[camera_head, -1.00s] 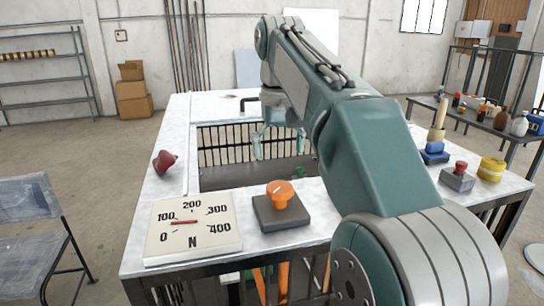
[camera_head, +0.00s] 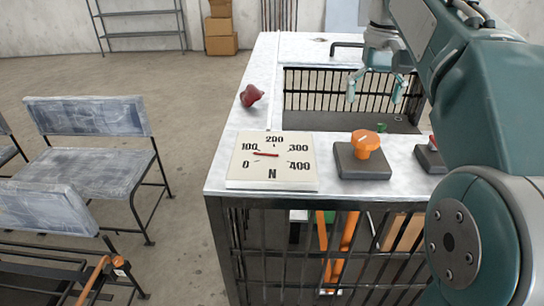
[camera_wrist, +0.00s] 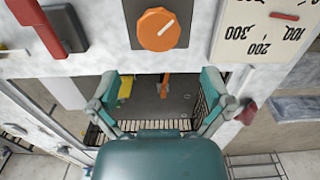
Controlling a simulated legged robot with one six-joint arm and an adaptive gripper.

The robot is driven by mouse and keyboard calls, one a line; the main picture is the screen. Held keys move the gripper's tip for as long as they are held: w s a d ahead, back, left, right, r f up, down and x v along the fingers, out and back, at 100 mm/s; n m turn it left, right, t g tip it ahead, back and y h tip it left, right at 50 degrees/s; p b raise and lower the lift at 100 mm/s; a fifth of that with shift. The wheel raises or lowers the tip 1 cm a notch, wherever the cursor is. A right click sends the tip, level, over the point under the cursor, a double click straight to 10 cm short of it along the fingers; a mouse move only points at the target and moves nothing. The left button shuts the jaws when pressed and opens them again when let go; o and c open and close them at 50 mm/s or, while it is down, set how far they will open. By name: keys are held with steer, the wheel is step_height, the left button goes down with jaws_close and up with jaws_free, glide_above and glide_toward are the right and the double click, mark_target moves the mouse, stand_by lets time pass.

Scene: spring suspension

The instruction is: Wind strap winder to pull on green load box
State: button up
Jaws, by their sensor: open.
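My gripper (camera_head: 374,88) is open and empty, hanging over the railed opening in the white table, behind the orange knob. In the wrist view its spread fingers (camera_wrist: 160,84) frame that opening. The orange knob (camera_head: 366,143), with a white mark, sits on a dark square plate; it also shows in the wrist view (camera_wrist: 158,29). I cannot tell whether this knob is the strap winder. Orange straps (camera_head: 349,232) hang behind the front bars. A small green piece (camera_head: 381,127) shows at the opening's near edge, but I cannot identify the green load box.
A dial (camera_head: 272,170) marked in N has its red needle near 100. A dark red knob (camera_head: 250,95) sits on the table's left side. A chair (camera_head: 95,180) stands left of the table (camera_head: 232,140). Bare floor lies between chair and table.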

mark_target(366, 136)
stand_by(0.4)
steer(key=n, duration=0.1)
steer(key=r+n, duration=0.1)
steer(key=n, duration=0.1)
steer(key=r+n, duration=0.1)
steer(key=n, duration=0.1)
step_height(366, 136, down, 9)
steer(key=n, duration=0.5)
steer(key=shift+d+f+n, duration=0.1)
steer(key=shift+n, duration=0.3)
steer(key=shift+s, duration=0.1)
steer(key=c, duration=1)
